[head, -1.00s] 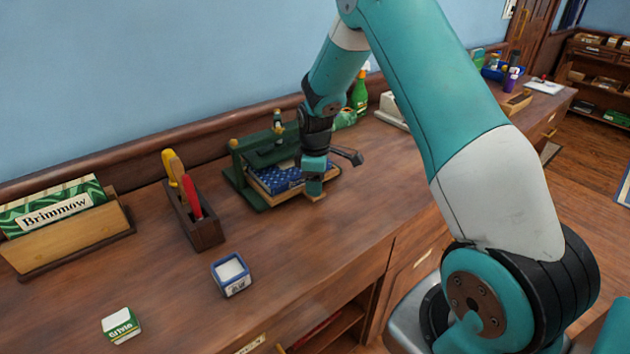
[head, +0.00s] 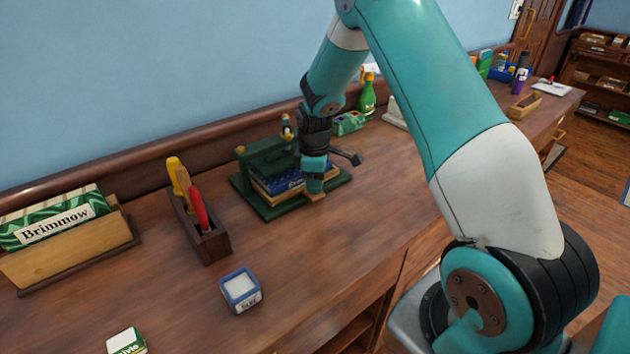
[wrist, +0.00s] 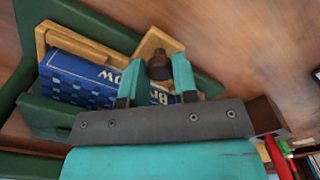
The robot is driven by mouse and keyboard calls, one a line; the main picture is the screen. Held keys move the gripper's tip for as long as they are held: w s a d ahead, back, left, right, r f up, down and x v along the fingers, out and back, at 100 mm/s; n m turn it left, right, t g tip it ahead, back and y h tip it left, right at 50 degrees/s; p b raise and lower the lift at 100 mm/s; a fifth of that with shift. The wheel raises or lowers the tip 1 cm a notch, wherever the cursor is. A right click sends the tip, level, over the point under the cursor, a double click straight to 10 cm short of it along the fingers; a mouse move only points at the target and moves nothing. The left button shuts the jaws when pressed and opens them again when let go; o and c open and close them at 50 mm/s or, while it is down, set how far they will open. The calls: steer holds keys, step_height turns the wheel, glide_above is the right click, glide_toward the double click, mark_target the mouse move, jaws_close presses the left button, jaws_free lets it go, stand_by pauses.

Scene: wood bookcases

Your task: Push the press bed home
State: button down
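The green press (head: 268,205) stands on the wooden counter against the wall. Its wooden bed (head: 262,194) carries a blue patterned box or book (head: 277,182) with light lettering, partly under the press top. The bed also shows in the wrist view (wrist: 42,42), with the blue item (wrist: 80,78) on it. A dark knob (wrist: 158,68) stands on the bed's front end. My gripper (head: 314,193) is low at that end. Fingertip contact is partly hidden.
Left of the press, a wooden holder (head: 212,243) carries yellow- and red-handled tools. A small blue-rimmed box (head: 240,291) is nearer the front edge. A green spray bottle (head: 368,95) stands behind my arm. The counter in front of the press is clear.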

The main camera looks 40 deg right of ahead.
steer(key=c, duration=0.9)
jaws_free()
steer(key=shift+w+a+r, duration=0.1)
steer(key=shift+w, duration=0.3)
steer(key=shift+s, duration=0.1)
step_height(320, 180, up, 17)
steer(key=shift+r+b, duration=0.2)
steer(key=shift+b, duration=0.2)
